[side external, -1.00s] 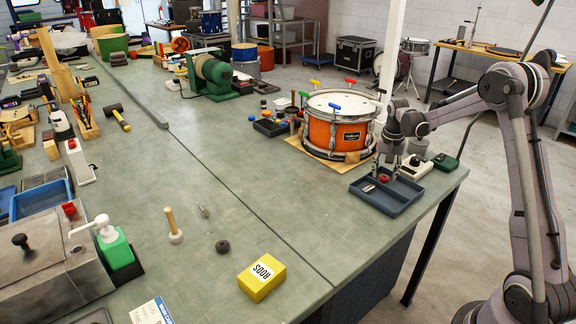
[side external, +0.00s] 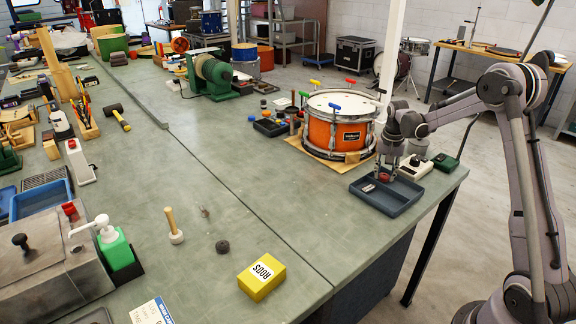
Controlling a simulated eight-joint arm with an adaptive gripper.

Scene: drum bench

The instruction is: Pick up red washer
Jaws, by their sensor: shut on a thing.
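The red washer (side external: 384,176) is at the fingertips of my gripper (side external: 385,172), over the far part of the dark grey tray (side external: 402,206). My gripper points down and is shut on the washer. The washer is small here, and I cannot tell how far it is above the tray floor. A small light-coloured piece (side external: 368,188) lies in the tray to the left of the washer.
An orange drum (side external: 333,135) stands on a board just behind and left of the tray. A white box with a dark knob (side external: 413,168) and a green box (side external: 446,162) stand right of the gripper. The bench in front of the tray is clear.

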